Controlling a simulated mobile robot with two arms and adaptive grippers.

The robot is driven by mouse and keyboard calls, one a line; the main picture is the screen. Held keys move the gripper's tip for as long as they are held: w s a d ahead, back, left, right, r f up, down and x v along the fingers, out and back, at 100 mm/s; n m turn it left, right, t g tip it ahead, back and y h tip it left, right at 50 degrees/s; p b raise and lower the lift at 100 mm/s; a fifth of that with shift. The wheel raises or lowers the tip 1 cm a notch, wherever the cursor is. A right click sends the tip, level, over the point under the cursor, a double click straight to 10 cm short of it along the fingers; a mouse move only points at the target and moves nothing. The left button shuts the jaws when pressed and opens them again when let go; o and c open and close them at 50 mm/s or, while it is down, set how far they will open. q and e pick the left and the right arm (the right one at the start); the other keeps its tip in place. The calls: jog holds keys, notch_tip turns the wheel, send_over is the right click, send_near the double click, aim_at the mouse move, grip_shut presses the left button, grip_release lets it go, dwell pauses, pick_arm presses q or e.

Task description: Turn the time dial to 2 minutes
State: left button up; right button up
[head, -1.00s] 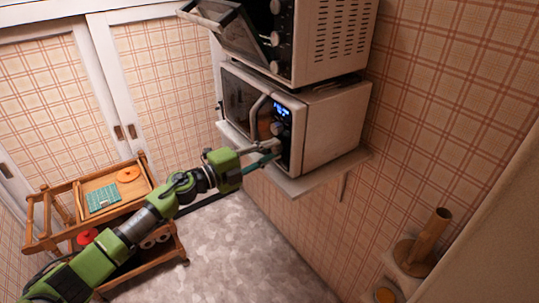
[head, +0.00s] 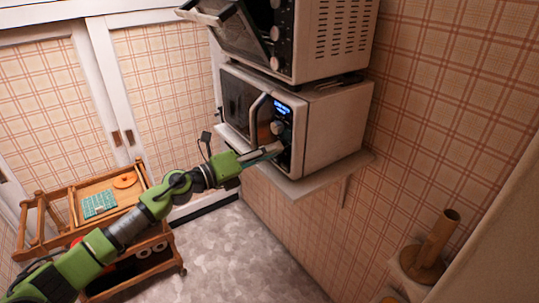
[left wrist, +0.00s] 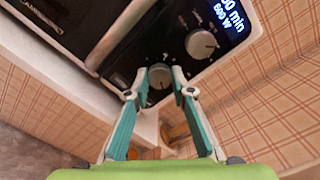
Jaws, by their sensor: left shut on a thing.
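The microwave (head: 335,130) stands on a wall shelf, its control panel beside the door handle. Its lit display (left wrist: 230,15) reads a number ending in 0 with "min", and "600 W"; the first digit is cut off. Below it are an upper round dial (left wrist: 201,43) and a lower round dial (left wrist: 160,84). In the left wrist view, my left gripper (left wrist: 160,75) has its fingertips on either side of the lower dial, shut on it. In the head view, the left gripper (head: 279,148) reaches the panel's lower part and partly covers it. The upper dial is free. My right gripper is not in view.
A toaster oven (head: 325,40) with its door open sits above the microwave. The shelf (head: 310,183) edge lies just below the gripper. A wooden cart (head: 75,190) stands at the left. Open floor (head: 235,250) lies below.

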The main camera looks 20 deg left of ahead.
pick_arm(q)
jog(key=shift+m, duration=0.3)
jog(key=o, duration=1.1)
jog(key=v, duration=1.2)
